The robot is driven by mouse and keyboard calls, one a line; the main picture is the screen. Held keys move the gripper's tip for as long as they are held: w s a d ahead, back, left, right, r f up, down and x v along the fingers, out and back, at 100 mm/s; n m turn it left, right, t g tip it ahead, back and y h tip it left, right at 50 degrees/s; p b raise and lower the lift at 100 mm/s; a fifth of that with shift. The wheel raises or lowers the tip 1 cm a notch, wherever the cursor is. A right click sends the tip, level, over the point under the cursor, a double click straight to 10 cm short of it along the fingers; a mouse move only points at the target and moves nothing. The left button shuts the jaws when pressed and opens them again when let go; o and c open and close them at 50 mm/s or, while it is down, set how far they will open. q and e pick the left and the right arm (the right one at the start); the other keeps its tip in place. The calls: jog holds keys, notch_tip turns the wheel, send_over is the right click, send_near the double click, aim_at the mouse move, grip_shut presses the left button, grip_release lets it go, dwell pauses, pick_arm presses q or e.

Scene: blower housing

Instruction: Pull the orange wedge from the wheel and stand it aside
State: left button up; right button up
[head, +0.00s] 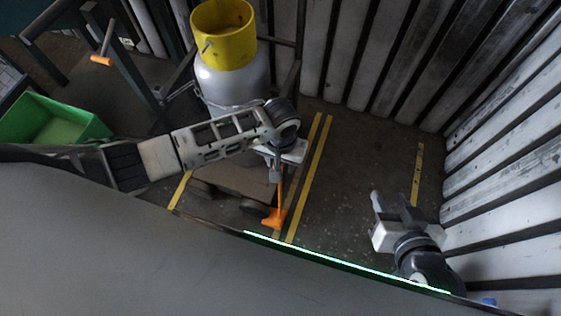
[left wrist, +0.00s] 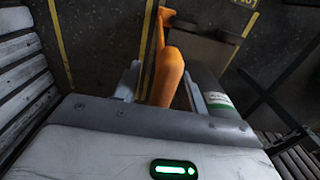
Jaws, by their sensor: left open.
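The orange wedge (head: 275,218) is on the floor beside a dark wheel (head: 254,208) of the low cart (head: 235,183); I cannot tell whether they touch. Its thin orange handle rises toward my left gripper (head: 279,168). In the left wrist view the orange handle (left wrist: 167,77) stands between the two fingers of the left gripper (left wrist: 161,88), which are spread with gaps beside it.
A grey cylinder with a yellow collar (head: 223,36) stands on the cart. Yellow floor lines (head: 314,165) run right of the cart. Ribbed walls (head: 500,130) close the right side.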

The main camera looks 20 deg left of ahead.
pick_arm(q)
jog(key=shift+f, duration=0.2)
grip_shut()
jog(key=d+r+p, duration=0.3)
jog(key=d+p, duration=0.1)
jog(key=p, duration=0.1)
jog(key=shift+d+r, duration=0.25)
jog(key=shift+r, duration=0.1)
dwell(1.0)
